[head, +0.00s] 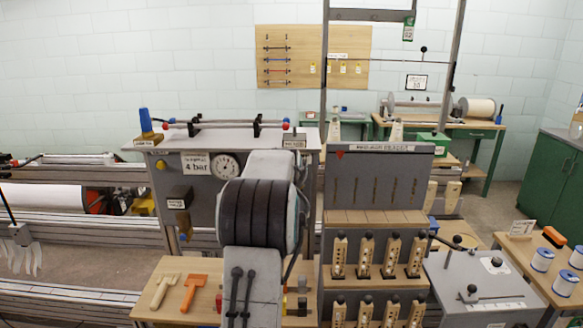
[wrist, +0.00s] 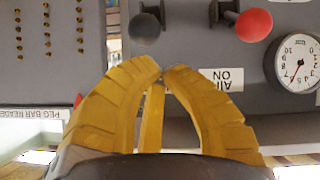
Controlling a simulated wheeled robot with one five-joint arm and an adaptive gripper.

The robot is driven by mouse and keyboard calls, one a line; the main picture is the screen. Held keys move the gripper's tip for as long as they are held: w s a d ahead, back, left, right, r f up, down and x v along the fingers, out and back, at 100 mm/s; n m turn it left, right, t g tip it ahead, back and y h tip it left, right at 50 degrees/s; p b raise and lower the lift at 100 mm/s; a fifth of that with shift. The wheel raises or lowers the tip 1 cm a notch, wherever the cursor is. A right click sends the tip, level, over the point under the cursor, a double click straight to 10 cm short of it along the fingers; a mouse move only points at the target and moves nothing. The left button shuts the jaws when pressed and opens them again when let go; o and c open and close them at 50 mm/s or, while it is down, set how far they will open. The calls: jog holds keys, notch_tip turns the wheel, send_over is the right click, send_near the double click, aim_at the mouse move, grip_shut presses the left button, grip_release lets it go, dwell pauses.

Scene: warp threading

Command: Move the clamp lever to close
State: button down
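I cannot tell for certain which handle is the clamp lever, since the small labels are hard to read. A blue upright handle (head: 145,120) stands at the left end of the machine top in the head view. In the wrist view, a dark round knob on a stem (wrist: 145,28) and a red round knob on a stem (wrist: 254,25) stick out of a grey panel. My gripper (wrist: 161,70) has yellow ribbed fingers with tips together and nothing visible between them. The tips appear just below the dark knob, with no clear contact. My arm hides the gripper in the head view.
A pressure gauge (wrist: 298,62) sits beside the red knob. The grey peg board (head: 374,182) stands right of my arm, above several wooden pegs. A wooden tray (head: 152,308) with two T-shaped tools lies at front left. A grey box with black knobs (head: 470,265) stands right.

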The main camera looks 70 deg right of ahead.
jog(key=shift+x, duration=1.15)
jog(key=shift+f, duration=0.1)
jog(key=shift+a+f+b, duration=0.2)
jog(key=shift+f+b, duration=0.1)
jog(key=shift+b, duration=0.95)
jog(key=shift+s+r+h+b, duration=0.1)
jog(key=shift+h+b, duration=0.2)
jog(key=shift+b, duration=0.1)
